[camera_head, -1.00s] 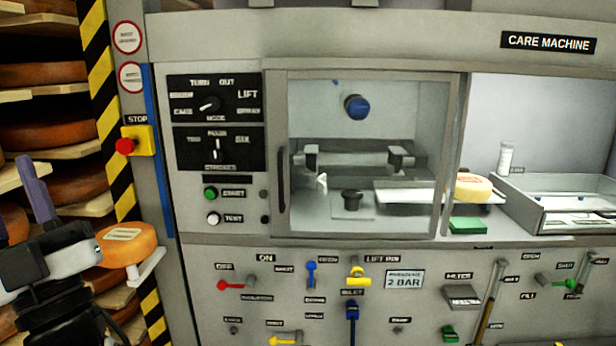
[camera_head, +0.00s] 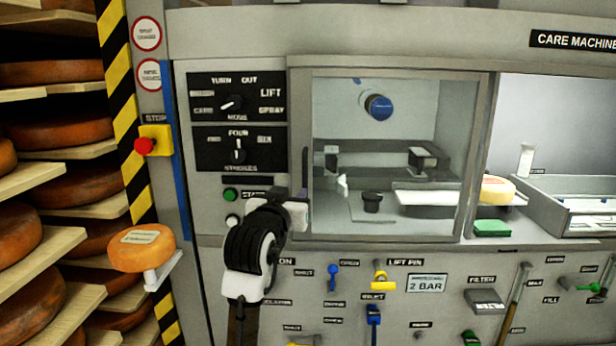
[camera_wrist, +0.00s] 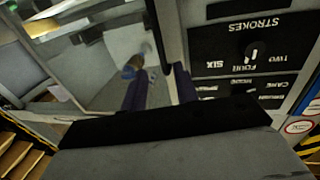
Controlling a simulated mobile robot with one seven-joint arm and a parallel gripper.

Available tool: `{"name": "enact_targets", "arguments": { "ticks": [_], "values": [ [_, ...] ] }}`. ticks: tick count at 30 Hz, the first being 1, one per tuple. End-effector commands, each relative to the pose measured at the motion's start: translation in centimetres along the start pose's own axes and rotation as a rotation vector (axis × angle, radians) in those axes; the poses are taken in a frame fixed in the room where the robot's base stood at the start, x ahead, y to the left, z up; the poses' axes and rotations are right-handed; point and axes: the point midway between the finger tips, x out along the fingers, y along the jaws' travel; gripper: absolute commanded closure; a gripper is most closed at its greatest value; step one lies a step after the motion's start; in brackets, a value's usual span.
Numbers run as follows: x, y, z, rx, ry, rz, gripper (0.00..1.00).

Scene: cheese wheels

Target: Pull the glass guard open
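The glass guard (camera_head: 390,225) is a clear pane in a grey frame on the machine front, and it looks closed. Its dark vertical handle (camera_head: 305,165) is on the left edge. My gripper is at the lower end of the handle, in front of the panel; its fingertips are hidden by its own body in the head view. In the wrist view my gripper (camera_wrist: 160,80) has its two dark fingers apart, with the handle (camera_wrist: 158,40) running down to between them. I cannot tell whether either finger touches it.
Left of the guard is the mode and strokes panel (camera_head: 237,160). A red stop button (camera_head: 144,146) and a cheese wheel on a small shelf (camera_head: 142,248) are further left. Levers and valves, such as the blue one (camera_head: 373,315), stick out below. An open tray (camera_head: 545,208) is at the right.

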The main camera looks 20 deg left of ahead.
Motion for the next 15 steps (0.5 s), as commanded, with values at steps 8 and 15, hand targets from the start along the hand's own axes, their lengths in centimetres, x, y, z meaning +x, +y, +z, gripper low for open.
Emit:
{"name": "enact_targets", "arguments": {
  "ticks": [8, 15],
  "values": [
    [6.1, 0.0, -0.4, 0.001, -0.002, 0.0, 0.7],
    [10.0, -0.1, -0.3, 0.001, 0.001, -0.002, 0.7]
  ]
}}
